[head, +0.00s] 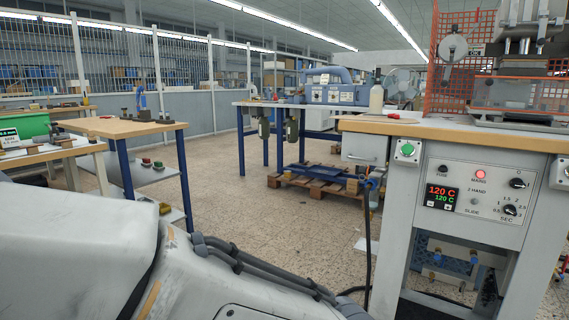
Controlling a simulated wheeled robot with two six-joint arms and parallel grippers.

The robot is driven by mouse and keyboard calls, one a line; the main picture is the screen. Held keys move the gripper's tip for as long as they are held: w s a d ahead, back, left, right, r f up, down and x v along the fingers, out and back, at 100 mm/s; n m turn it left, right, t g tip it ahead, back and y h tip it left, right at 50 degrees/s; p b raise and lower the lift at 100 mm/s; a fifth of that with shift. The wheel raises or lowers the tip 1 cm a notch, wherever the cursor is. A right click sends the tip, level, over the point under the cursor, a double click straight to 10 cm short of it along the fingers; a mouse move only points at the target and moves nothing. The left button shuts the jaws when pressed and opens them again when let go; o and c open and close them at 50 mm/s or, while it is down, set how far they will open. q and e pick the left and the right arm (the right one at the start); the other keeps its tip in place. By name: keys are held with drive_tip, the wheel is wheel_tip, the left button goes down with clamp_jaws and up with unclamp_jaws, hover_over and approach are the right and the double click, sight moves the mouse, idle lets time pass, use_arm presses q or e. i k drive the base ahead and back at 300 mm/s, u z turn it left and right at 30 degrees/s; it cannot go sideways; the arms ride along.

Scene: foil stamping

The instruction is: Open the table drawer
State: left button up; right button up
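A light grey drawer-like box (364,149) hangs under the left end of the wooden tabletop (455,130) at the right. Its front looks flush and closed, with a small dark handle or catch low on it. Whether it is the table drawer meant in the task I cannot tell for sure. Neither of my grippers is in view, and nothing of mine touches the box.
A control panel (474,194) reading 120 C and a green button box (407,150) are on the table's front. A black cable (368,245) hangs below the box. A pallet (310,182) lies on the floor behind. Open tiled floor (260,215) lies left of the table.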

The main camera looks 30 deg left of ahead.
sight(358, 148)
drive_tip(key=u, duration=0.6)
drive_tip(key=i, duration=0.75)
drive_tip(key=z, duration=0.6)
